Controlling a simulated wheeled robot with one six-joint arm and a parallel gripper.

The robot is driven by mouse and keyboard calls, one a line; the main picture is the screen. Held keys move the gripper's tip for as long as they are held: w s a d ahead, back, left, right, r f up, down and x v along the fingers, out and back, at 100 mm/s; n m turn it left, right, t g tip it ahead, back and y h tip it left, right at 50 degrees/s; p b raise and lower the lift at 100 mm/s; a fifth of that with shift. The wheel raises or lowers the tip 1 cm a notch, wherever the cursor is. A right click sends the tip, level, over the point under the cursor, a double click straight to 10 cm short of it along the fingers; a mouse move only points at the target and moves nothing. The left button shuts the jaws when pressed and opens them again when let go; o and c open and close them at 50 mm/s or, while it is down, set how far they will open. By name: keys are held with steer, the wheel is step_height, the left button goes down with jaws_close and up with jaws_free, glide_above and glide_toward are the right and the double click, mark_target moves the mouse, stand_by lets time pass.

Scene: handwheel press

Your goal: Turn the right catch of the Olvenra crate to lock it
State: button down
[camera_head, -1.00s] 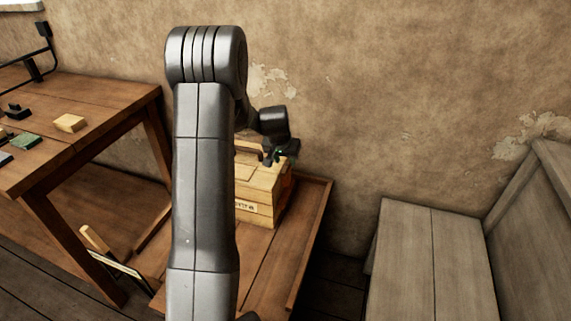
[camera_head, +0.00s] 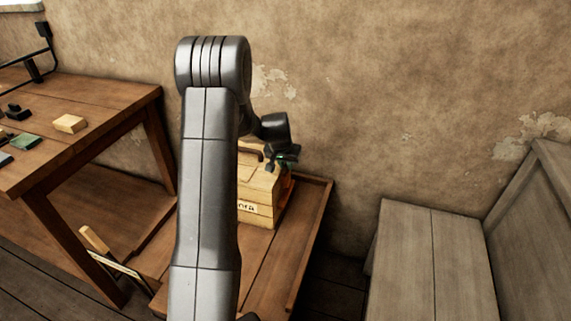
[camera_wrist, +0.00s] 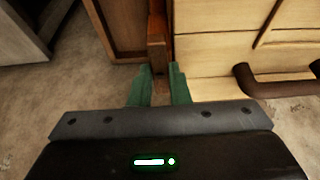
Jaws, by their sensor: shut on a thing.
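The Olvenra crate (camera_head: 258,190) is a pale wooden box with a partly hidden name label on its front. It stands on a low wooden table, with my arm covering its left part. In the wrist view the crate (camera_wrist: 215,45) fills the upper right, with its brown handle (camera_wrist: 285,88) at the right edge. The right catch (camera_wrist: 157,50) is a narrow brown wooden piece along the crate's side. My gripper (camera_wrist: 158,72), with green fingers, is shut on the catch. In the head view my gripper (camera_head: 284,162) is at the crate's upper right edge.
The low table (camera_head: 312,215) has a raised rim close to the crate's right side. A higher workbench (camera_head: 90,110) with small blocks stands at left. A grey wooden bench (camera_head: 430,260) is at right, with a dark floor gap between. The plaster wall is behind.

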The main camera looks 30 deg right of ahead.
steer(key=n+y, duration=0.1)
steer(key=n, duration=0.2)
steer(key=shift+s+d+t+p, duration=0.1)
steer(key=shift+d+t+p, duration=0.05)
steer(key=shift+t+p, duration=0.25)
steer(key=n+b, duration=0.1)
steer(key=n, duration=0.1)
steer(key=shift+d+f+n+t+y+b, duration=0.1)
steer(key=shift+f+n+t+y+b, duration=0.05)
steer(key=shift+n+t+y+b, duration=0.2)
steer(key=n+b, duration=0.1)
steer(key=n+y+b, duration=0.1)
steer(key=n+b, duration=0.1)
steer(key=shift+s+d+n+y, duration=0.1)
steer(key=shift+d+n+y, duration=0.1)
steer(key=shift+n+y, duration=0.05)
steer(key=n+y+b, duration=0.1)
steer(key=n, duration=0.2)
steer(key=shift+d+n+b, duration=0.15)
steer(key=shift+n+b, duration=0.15)
steer(key=shift+n, duration=0.1)
steer(key=n+y, duration=0.1)
steer(key=n, duration=0.1)
steer(key=n+g+y, duration=0.1)
steer(key=n, duration=0.1)
steer(key=shift+d+n, duration=0.2)
steer(key=shift+n, duration=0.1)
steer(key=c, duration=1.4)
jaws_free()
